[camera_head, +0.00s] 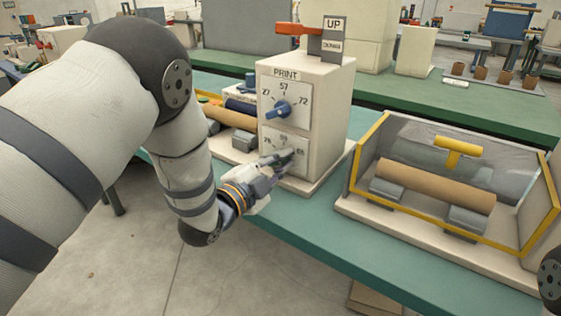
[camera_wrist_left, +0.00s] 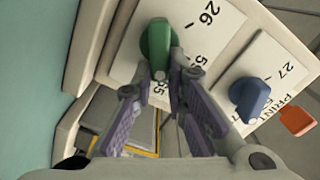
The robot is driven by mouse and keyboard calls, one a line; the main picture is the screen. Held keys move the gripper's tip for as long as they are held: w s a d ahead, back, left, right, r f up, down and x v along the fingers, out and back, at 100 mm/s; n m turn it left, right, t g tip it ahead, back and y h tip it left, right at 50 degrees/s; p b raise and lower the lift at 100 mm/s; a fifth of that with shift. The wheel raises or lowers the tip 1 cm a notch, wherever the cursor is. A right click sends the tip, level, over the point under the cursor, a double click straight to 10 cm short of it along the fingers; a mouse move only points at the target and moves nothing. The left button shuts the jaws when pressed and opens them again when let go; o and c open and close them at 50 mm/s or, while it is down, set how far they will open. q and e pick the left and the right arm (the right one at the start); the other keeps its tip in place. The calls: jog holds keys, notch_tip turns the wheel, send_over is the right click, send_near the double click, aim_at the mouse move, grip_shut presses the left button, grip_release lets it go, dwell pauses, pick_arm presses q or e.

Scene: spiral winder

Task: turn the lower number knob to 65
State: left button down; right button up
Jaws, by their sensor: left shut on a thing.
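The lower number knob is green and shows in the left wrist view (camera_wrist_left: 157,42) on a white dial plate (camera_head: 272,147) on the front of the cream PRINT box (camera_head: 326,115). My left gripper (camera_head: 283,158) is at this dial and hides most of the knob in the head view. In the left wrist view, my left gripper's fingertips (camera_wrist_left: 159,70) are closed on the knob's near end. That end points toward a number ending in 5, partly hidden by the fingers. The numeral 26 shows clearly; the middle number is hard to read. My right gripper is out of view.
A blue upper knob (camera_head: 280,109) sits just above, on a dial marked 27, 57 and 72. An orange lever (camera_head: 297,29) tops the box beside an UP sign (camera_head: 334,24). A yellow-edged guard (camera_head: 372,147) with a brown roll (camera_head: 435,187) stands to the right on the green table.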

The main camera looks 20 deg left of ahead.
pick_arm(q)
jog(key=c, duration=1.6)
grip_release()
jog(key=v, duration=1.2)
